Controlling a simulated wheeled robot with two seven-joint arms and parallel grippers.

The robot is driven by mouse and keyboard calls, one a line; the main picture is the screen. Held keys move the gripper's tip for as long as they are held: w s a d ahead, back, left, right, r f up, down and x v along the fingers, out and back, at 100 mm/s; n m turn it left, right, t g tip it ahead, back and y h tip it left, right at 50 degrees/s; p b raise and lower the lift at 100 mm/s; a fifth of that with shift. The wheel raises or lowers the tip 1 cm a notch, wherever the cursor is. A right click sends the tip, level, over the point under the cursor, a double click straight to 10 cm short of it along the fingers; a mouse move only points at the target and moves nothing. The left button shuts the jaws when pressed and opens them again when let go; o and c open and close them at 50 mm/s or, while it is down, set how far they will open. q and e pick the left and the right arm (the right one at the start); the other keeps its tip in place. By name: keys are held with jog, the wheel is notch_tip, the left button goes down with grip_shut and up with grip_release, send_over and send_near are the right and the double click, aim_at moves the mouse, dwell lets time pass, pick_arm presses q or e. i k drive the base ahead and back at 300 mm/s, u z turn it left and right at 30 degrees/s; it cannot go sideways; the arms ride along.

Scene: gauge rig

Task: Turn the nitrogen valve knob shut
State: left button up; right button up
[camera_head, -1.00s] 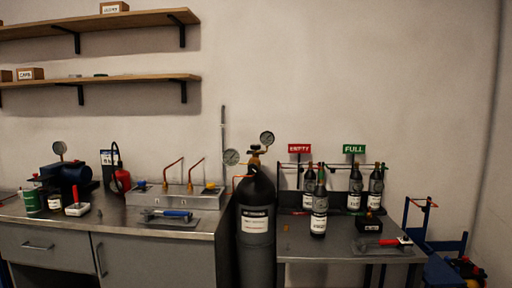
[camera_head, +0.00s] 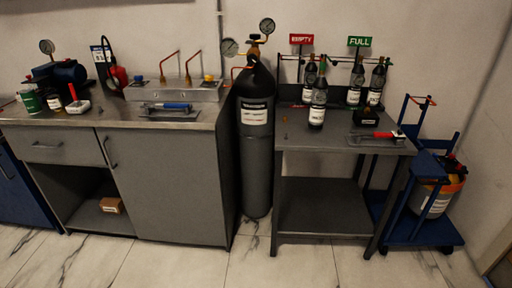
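A tall dark gas cylinder (camera_head: 257,150) with white labels stands upright on the floor between the cabinet bench and the metal table. On its top sits a brass valve and regulator (camera_head: 254,50) with two round gauges, one at the left (camera_head: 229,47) and one at the upper right (camera_head: 267,26). The label text is too small to read, and the valve knob cannot be made out clearly. Neither of my grippers shows in the head view.
A bench (camera_head: 165,180) with a blue-handled tool (camera_head: 172,107) stands left. The metal table (camera_head: 322,142) at right holds several dark bottles and a red-handled tool (camera_head: 383,135). A blue cart (camera_head: 422,228) stands far right. Floor (camera_head: 290,270) is clear in front.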

aim_at(254, 37)
jog(key=u, duration=1.6)
jog(key=i, duration=1.75)
jog(key=z, duration=2.95)
